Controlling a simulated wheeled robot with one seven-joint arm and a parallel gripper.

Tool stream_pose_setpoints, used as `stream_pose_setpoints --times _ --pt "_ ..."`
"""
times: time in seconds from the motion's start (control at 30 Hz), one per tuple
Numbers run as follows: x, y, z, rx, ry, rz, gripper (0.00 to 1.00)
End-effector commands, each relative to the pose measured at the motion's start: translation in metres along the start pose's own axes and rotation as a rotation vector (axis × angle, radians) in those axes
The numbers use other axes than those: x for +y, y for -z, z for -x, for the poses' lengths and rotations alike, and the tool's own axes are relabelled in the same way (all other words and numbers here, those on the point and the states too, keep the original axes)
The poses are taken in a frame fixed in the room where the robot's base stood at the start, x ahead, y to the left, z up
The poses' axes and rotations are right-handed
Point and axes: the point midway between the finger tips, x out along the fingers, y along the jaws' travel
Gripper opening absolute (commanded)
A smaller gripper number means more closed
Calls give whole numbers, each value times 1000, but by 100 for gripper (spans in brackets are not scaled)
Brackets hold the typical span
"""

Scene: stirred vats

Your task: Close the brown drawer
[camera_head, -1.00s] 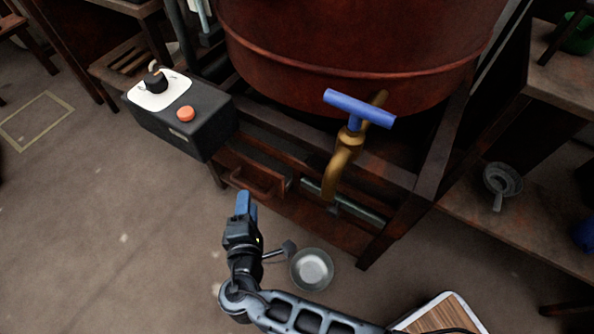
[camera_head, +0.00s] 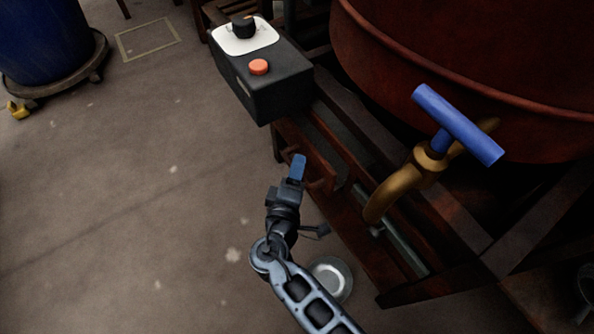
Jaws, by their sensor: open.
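The brown drawer (camera_head: 312,160) sits low in the dark wooden frame, below the black control box, and stands out from the frame with its inside showing. Its handle (camera_head: 324,185) is on the front, partly hidden behind my gripper. My gripper (camera_head: 298,166) has blue fingertips and is close in front of the drawer front in the picture. Its jaws are open, though the fingers overlap from this angle. I cannot tell whether they touch the drawer. Nothing shows between them.
A black control box (camera_head: 262,85) with a red button overhangs the drawer. A brass tap (camera_head: 405,185) with a blue handle (camera_head: 458,125) juts from the red vat (camera_head: 470,75). A metal bowl (camera_head: 332,278) is beside my arm. A blue barrel (camera_head: 40,40) stands far left. The floor at left is clear.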

Motion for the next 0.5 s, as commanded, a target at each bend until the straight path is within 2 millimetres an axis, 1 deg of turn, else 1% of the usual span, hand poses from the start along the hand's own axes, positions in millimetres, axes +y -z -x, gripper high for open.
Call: stream_pose_setpoints --times 0.3,0.5 --pt "0 0 -3 0 1 1 40" --pt "0 0 -3 0 1 0 21"
